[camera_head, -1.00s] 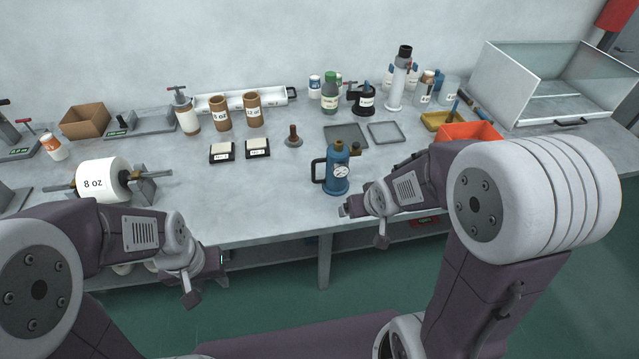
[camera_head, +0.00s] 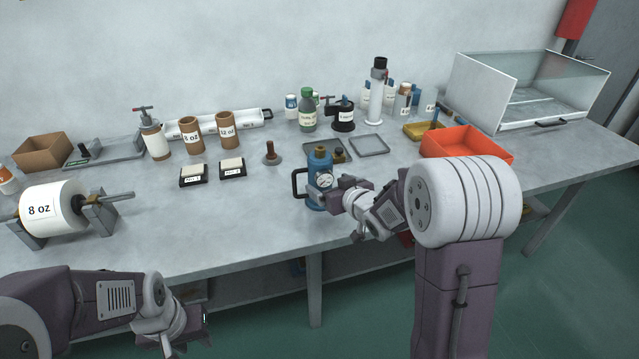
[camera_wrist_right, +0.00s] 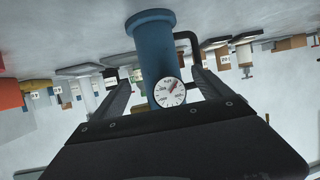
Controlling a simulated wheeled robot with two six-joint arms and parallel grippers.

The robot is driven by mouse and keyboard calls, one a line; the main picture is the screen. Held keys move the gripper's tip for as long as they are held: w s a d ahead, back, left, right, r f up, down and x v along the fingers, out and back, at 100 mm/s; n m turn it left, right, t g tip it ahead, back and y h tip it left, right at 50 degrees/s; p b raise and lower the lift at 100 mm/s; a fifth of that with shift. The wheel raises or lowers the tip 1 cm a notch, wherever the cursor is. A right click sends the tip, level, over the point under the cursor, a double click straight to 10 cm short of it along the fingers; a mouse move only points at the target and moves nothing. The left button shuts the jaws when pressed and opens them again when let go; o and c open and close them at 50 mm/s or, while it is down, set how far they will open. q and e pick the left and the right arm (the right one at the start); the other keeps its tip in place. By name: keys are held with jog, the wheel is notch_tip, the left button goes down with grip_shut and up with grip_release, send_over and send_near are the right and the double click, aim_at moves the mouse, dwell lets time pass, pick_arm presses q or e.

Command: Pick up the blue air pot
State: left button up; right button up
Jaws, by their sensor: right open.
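The blue air pot (camera_head: 319,172) stands upright near the table's front edge, with a black side handle and a round white gauge. In the right wrist view the air pot (camera_wrist_right: 152,58) appears upside down, its body between the two dark fingers. My right gripper (camera_head: 338,188) is at the pot's right front side and partly covers it. It is open, with a finger on either side of the pot (camera_wrist_right: 160,85); whether they touch it I cannot tell. My left gripper (camera_head: 190,325) is low at the lower left, off the table's front edge; its jaws are unclear.
Behind the pot lie a dark grey tray (camera_head: 344,142) and a grey tray (camera_head: 369,146). An orange bin (camera_head: 467,146) is to the right, a brown plunger (camera_head: 270,153) to the left. An 8 oz roll (camera_head: 55,208) stands at far left.

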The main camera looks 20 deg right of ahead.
jog(key=shift+w+f, duration=0.35)
jog(key=shift+w, duration=0.3)
jog(key=x, duration=0.5)
jog(key=shift+s+a+f, duration=0.1)
jog(key=shift+a+f, duration=0.05)
jog(key=shift+f, duration=0.2)
jog(key=shift+s+r, duration=0.1)
jog(key=c, duration=0.4)
grip_shut()
jog(key=shift+r, duration=0.15)
